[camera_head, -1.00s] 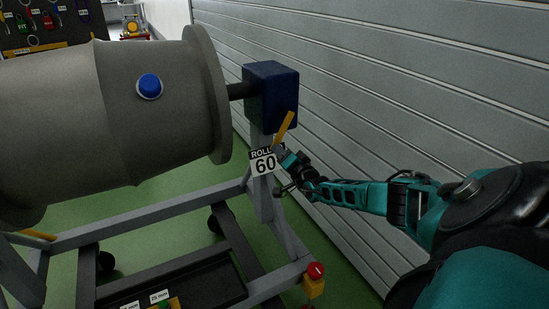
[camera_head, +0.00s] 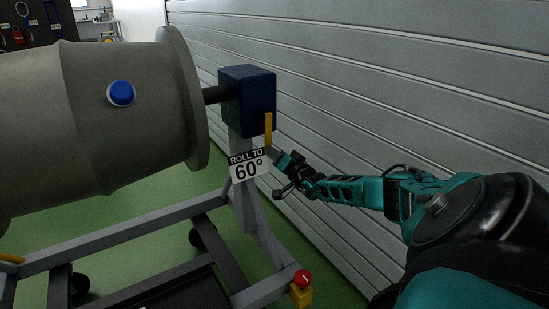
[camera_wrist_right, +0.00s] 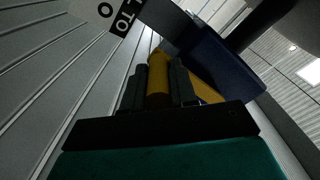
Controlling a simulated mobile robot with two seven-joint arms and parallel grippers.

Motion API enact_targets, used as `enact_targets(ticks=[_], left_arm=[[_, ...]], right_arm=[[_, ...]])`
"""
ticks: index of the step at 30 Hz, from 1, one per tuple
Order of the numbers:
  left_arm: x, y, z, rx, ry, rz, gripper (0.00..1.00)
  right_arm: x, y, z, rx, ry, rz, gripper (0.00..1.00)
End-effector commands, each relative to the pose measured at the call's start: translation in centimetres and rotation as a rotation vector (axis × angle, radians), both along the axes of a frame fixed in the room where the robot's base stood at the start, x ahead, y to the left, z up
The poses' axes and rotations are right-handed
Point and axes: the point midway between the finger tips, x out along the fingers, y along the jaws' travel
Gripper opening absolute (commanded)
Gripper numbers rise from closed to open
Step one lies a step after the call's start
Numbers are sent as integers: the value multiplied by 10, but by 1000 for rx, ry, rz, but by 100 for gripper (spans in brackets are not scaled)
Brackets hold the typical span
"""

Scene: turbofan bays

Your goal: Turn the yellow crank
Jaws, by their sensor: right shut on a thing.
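The yellow crank (camera_head: 268,130) is a flat bar on the dark blue gearbox (camera_head: 249,100) at the right end of the grey engine drum (camera_head: 105,120). Its bar stands about upright in the head view. My right gripper (camera_head: 273,157) is at the lower end of the crank. In the right wrist view a yellow handle (camera_wrist_right: 158,78) sits between the two dark fingers, which are shut on it. The crank's yellow arm (camera_wrist_right: 208,90) shows to the right, partly behind a finger. A sign (camera_head: 247,164) below the gearbox reads "ROLL TO 60°". My left gripper is not in view.
A grey stand frame (camera_head: 130,232) on casters carries the drum. A red button on a yellow box (camera_head: 301,288) sits at its front right corner. A ribbed grey wall (camera_head: 400,100) runs close along the right side. Green floor shows under the stand.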

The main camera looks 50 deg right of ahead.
Motion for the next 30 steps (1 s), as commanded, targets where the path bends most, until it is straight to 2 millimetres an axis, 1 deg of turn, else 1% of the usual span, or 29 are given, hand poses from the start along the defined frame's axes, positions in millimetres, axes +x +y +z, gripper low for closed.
enact_targets(ticks=[1,8,9,15,17,25,30], left_arm=[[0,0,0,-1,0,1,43],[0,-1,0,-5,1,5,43],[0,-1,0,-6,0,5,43],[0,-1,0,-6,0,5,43],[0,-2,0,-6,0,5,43],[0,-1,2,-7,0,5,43],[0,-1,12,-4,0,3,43]], right_arm=[[-1,-3,1,0,1,-5,0],[-1,-3,1,0,1,-5,0],[-1,-3,1,0,1,-5,27],[-1,-2,1,0,1,-4,47],[-1,-2,0,0,0,-3,52],[-1,0,1,0,1,-1,52],[-12,3,2,1,4,1,52]])
